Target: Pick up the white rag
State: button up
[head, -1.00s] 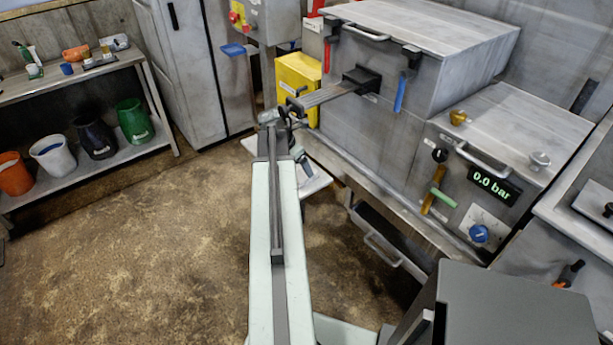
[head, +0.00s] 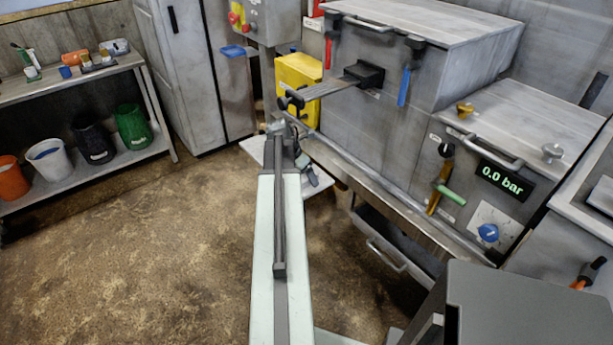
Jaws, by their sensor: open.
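My gripper (head: 277,127) is at the far end of my outstretched pale arm, small in the head view, in front of the grey compactor. Its jaws are open; the fingertips are hard to make out. A flat white thing (head: 318,184) shows below and on both sides of the arm's end, partly hidden by it. I cannot tell whether this is the white rag or a pale tabletop. No other clear white rag shows. I see nothing held in the gripper.
The grey compactor (head: 385,125) with a protruding handle bar (head: 330,90) stands close to the gripper on the right. A yellow box (head: 297,80) is behind it. A shelf (head: 110,168) with several buckets stands at the left. The brown floor (head: 150,250) between is clear.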

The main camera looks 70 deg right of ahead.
jog(key=shift+f, duration=0.15)
jog(key=c, duration=1.5)
jog(key=shift+o, duration=0.2)
